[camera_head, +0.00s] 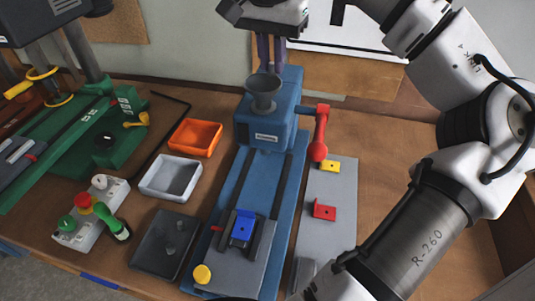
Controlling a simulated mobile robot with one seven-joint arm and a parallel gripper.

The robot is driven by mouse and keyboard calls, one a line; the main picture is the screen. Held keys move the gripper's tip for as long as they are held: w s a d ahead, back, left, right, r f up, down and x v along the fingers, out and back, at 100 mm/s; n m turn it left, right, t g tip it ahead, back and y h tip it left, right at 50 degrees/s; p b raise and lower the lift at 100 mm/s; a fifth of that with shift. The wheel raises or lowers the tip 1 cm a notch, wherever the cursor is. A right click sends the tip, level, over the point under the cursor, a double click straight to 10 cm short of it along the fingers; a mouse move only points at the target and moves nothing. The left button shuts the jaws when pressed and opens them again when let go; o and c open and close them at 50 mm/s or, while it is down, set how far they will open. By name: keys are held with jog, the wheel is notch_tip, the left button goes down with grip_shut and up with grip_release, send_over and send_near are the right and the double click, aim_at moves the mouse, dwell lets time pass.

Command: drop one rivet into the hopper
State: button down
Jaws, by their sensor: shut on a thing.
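The grey funnel-shaped hopper (264,92) stands on top of the blue press (270,128) at the upper middle. My gripper (271,70) points down right above the hopper's mouth, its fingers close together at or near the rim. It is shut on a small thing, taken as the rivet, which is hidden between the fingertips. I cannot tell whether the fingertips touch the hopper. A blue piece with a hole (242,228) sits in the fixture at the front of the press bed.
An orange tray (180,149) and a grey-white tray (145,190) lie left of the press. A red lever (319,135) sticks out at its right. Yellow (330,166) and red (324,211) pieces lie on a grey strip. A button box (90,209) and green machine (105,140) stand left.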

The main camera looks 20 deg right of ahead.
jog(key=shift+f, duration=0.65)
jog(key=c, duration=1.3)
grip_release()
jog(key=shift+r, duration=0.15)
jog(key=r+p, duration=0.1)
jog(key=r, duration=0.1)
jog(key=r+p, duration=0.1)
jog(key=r, duration=0.4)
jog(key=shift+s+a+r+p, duration=0.15)
jog(key=shift+s+a+p, duration=0.15)
jog(key=shift+a+p, duration=0.1)
